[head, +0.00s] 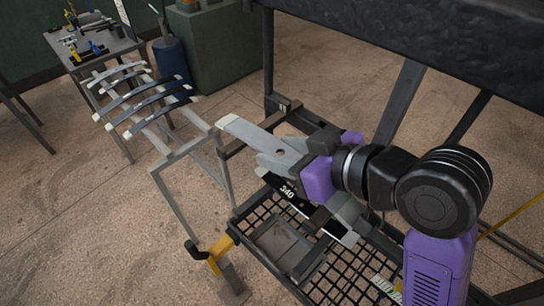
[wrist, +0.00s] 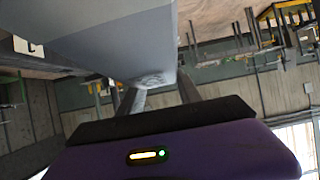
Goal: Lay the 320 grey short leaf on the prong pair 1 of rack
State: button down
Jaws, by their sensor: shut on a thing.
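A grey leaf (head: 248,132) with a pale end is held in my gripper (head: 285,155), sticking out toward the upper left in the head view. Its number is not visible. My gripper is shut on it, above a black leaf (head: 278,193) marked 340. In the wrist view the grey leaf (wrist: 125,40) fills the upper left, with my fingers (wrist: 160,95) at its lower edge. A grey-framed rack (head: 186,150) stands at the left and carries several curved leaves (head: 150,100). I cannot read a number on its prong pairs.
A black mesh shelf (head: 345,270) lies below my gripper, with a dark frame and thick beam (head: 420,40) above. A tool table (head: 95,50) and green cabinet (head: 207,45) stand behind.

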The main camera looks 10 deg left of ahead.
aim_at(288, 157)
jog(key=shift+w+d, duration=0.5)
jog(key=shift+w, duration=0.1)
jog(key=shift+w+f+b, duration=0.15)
jog(key=shift+f+b, duration=0.85)
jog(key=shift+f, duration=0.25)
jog(key=c, duration=0.7)
grip_release()
jog(key=shift+c, duration=0.2)
jog(key=shift+f, duration=0.15)
jog(key=shift+d, duration=0.15)
